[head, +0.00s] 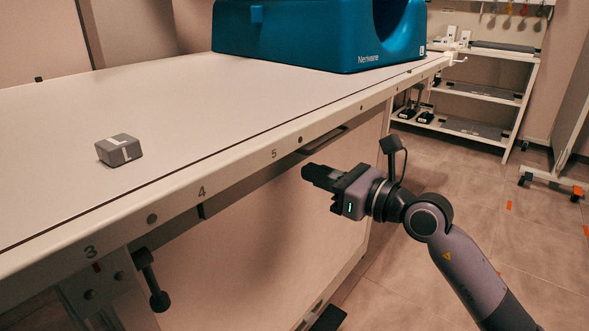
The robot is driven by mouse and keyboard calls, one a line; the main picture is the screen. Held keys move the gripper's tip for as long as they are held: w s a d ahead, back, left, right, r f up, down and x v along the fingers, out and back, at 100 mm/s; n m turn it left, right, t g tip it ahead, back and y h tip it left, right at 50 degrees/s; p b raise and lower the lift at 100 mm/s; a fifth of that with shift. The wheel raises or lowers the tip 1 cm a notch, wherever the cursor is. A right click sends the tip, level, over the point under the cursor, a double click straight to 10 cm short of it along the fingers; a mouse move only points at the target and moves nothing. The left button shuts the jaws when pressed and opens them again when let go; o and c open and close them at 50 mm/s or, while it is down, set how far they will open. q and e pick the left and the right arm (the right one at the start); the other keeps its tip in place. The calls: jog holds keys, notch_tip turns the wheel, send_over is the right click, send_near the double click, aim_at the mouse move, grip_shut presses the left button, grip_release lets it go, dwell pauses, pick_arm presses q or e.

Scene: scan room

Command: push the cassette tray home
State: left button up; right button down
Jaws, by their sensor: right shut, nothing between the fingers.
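The cassette tray seems to be the thin dark-edged piece (324,140) under the table's long edge, just right of the number 5. Only a narrow strip of it shows, and I cannot tell how far it stands out. My right gripper (308,172) is shut and empty. Its fingers point left toward the table's side panel, a little below the tray strip in the picture. I see no clear contact between them. My left gripper is not in view.
A black knob (159,300) hangs below the edge at lower left. A shelf rack (480,92) stands at back right. Floor is open on the right.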

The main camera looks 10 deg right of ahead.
aim_at(287, 161)
jog(key=b+x, duration=0.1)
jog(key=x, duration=0.3)
jog(key=shift+f, duration=0.1)
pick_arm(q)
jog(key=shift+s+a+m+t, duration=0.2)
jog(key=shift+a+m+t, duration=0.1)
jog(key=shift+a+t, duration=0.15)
pick_arm(e)
jog(key=shift+w+a, duration=0.4)
jog(key=shift+w, duration=0.05)
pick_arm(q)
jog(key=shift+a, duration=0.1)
pick_arm(e)
jog(key=shift+w+a+r+p, duration=0.25)
jog(key=shift+w+a+p, duration=0.05)
jog(key=shift+w+p, duration=0.1)
jog(key=shift+w+a, duration=0.25)
jog(key=shift+w, duration=0.05)
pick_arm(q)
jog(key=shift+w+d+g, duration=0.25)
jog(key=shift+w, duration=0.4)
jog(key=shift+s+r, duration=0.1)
